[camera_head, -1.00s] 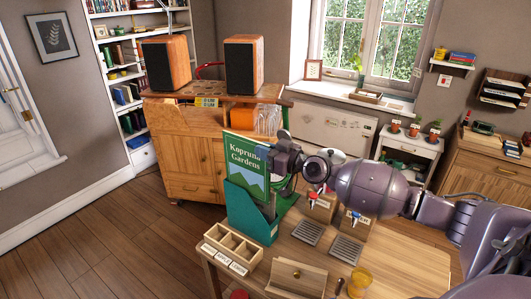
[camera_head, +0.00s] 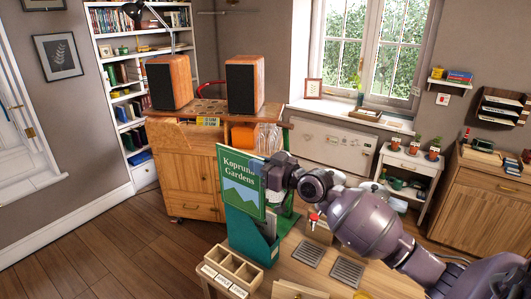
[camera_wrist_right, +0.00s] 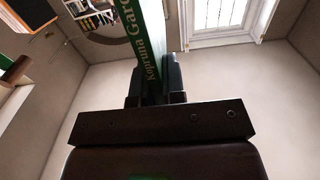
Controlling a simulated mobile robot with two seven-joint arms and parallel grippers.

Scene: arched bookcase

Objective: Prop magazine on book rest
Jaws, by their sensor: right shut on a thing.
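The green magazine (camera_head: 239,178), titled "Kopruna Gardens", stands upright above the teal magazine holder (camera_head: 250,243) on the wooden table. My right gripper (camera_head: 268,172) is shut on the magazine's right edge. In the right wrist view, the magazine (camera_wrist_right: 153,45) is seen edge-on between the two dark fingers (camera_wrist_right: 154,88). I cannot tell whether its lower edge is still inside the holder. A wooden piece that looks like the book rest (camera_head: 290,291) is cut off at the bottom of the head view. My left gripper is not in view.
A wooden compartment tray (camera_head: 232,269) with labels stands left of the front of the table. Two dark grey slotted pads (camera_head: 347,271) lie to the right, near a box with a red-tapped item (camera_head: 315,219). A cabinet with two speakers (camera_head: 168,82) stands behind.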

